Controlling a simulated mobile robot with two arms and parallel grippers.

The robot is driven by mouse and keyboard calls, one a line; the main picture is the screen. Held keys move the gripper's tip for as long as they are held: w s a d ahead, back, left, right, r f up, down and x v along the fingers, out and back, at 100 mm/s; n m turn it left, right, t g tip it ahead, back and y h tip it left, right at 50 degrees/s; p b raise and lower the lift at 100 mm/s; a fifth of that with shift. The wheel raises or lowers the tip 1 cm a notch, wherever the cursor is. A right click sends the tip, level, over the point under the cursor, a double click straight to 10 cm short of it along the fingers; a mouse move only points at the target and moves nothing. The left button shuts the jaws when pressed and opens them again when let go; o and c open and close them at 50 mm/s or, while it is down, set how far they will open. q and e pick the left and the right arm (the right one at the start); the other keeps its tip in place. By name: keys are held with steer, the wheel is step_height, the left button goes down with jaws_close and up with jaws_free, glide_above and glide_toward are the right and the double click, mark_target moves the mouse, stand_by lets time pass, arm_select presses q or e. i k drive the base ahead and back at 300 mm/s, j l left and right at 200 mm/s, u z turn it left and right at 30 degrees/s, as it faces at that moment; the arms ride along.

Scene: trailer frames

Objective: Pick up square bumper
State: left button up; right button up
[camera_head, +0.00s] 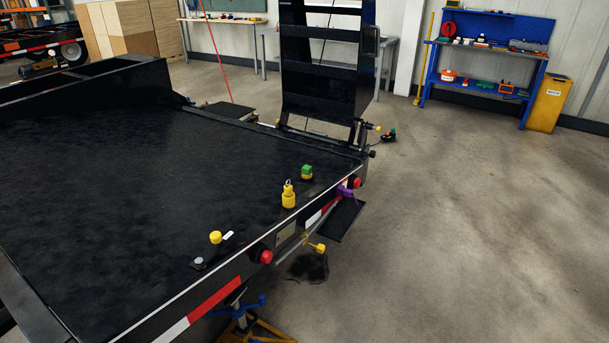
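No part is plainly marked as the square bumper. The most square-looking small part is a green and yellow block (307,172) on the black trailer deck (120,180), near its right edge. A yellow stepped cylinder with a ring on top (289,196) stands close to it. A yellow knob-like piece (215,237), a small white tag (228,235) and a grey piece (199,263) lie nearer on the deck. Neither of my grippers shows in the head view.
Red round lamps (266,256) and a purple piece (347,191) sit along the trailer's striped edge. A black ramp (322,70) stands upright behind. A blue workbench (484,65) and yellow cabinet (549,103) are at the back right. The floor (470,230) at right is clear.

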mark_target(306, 169)
steer(key=i+u, duration=0.1)
steer(key=u, duration=0.3)
steer(key=i+l+u, duration=0.15)
steer(key=l+u, duration=0.2)
steer(key=i+l+u, duration=0.1)
steer(key=l+u, duration=0.15)
steer(key=u, duration=0.15)
steer(key=l+u, duration=0.35)
steer(key=i+j, duration=0.05)
